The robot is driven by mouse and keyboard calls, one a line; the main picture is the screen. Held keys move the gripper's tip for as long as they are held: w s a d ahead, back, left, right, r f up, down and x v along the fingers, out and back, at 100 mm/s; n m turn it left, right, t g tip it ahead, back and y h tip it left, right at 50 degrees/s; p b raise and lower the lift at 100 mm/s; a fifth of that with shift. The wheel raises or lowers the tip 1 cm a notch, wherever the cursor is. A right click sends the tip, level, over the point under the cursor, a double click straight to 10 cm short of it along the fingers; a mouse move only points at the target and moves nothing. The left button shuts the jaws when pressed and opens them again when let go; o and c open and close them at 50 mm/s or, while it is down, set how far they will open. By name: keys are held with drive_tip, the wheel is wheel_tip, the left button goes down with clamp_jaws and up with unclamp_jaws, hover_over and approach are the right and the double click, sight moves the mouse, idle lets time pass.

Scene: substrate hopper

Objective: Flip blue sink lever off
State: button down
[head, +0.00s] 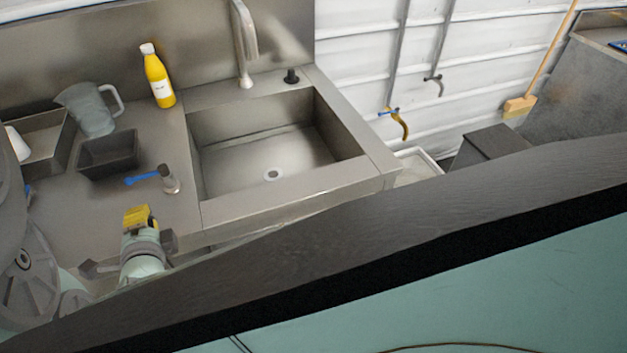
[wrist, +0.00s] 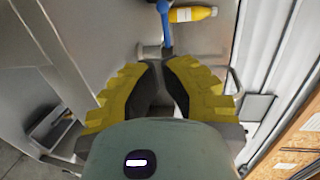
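The blue lever (head: 142,179) sticks out to the left from the top of a short steel valve post (head: 169,180) on the counter, left of the sink. In the wrist view the blue lever (wrist: 164,22) runs up from the steel post (wrist: 152,52), just beyond the fingertips. My gripper (head: 139,213) has yellow fingers and is below and in front of the post in the head view, apart from the lever. In the wrist view my gripper (wrist: 160,66) has its tips drawn close together, with nothing seen held between them.
The steel sink (head: 272,150) with its tall faucet (head: 244,45) lies right of the post. A dark bin (head: 108,155), a grey pitcher (head: 90,110) and a yellow bottle (head: 158,80) stand behind. A wall tap (head: 397,122) with a blue handle is farther right.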

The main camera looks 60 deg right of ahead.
sight(146, 175)
drive_tip(key=b+x, duration=0.1)
drive_tip(key=x, duration=1.1)
drive_tip(key=shift+w+d, duration=0.1)
drive_tip(key=shift+w, duration=0.05)
drive_tip(key=shift+w+d+m+g+h+p, duration=0.2)
drive_tip(key=shift+w+m+g+h+p, duration=0.1)
drive_tip(key=shift+w+p, duration=0.05)
drive_tip(key=shift+w+f, duration=0.1)
drive_tip(key=shift+f, duration=0.1)
drive_tip(key=shift+a, duration=0.1)
idle(0.3)
